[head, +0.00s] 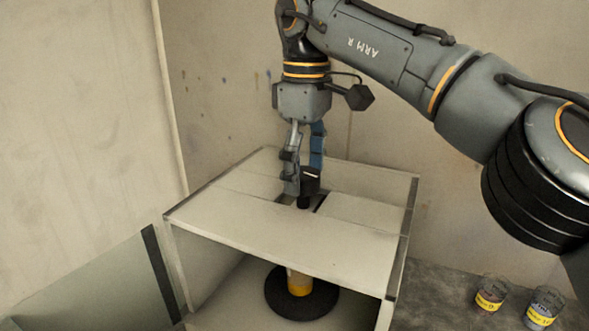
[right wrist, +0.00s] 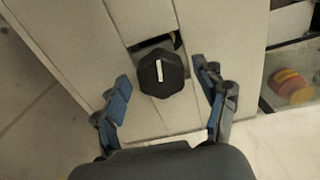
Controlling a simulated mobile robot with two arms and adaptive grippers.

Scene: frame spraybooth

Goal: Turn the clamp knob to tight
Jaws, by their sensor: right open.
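The clamp knob is black and many-sided with a white line on its top. It shows in the right wrist view (right wrist: 161,86), the line running nearly straight up the picture. In the head view the knob (head: 303,203) is small and partly hidden beneath my right gripper (head: 303,187), which points down over the slot in the booth's top panel (head: 265,215). My right gripper is open. In the right wrist view its fingers (right wrist: 161,76) stand either side of the knob, with a gap visible on both sides. My left gripper is not in view.
Below the top panel, a yellow-banded container (head: 299,284) stands on a black round disc (head: 272,300). Two labelled jars (head: 490,296) (head: 543,309) stand on the grey surface at the lower right. Walls close in behind and at the left.

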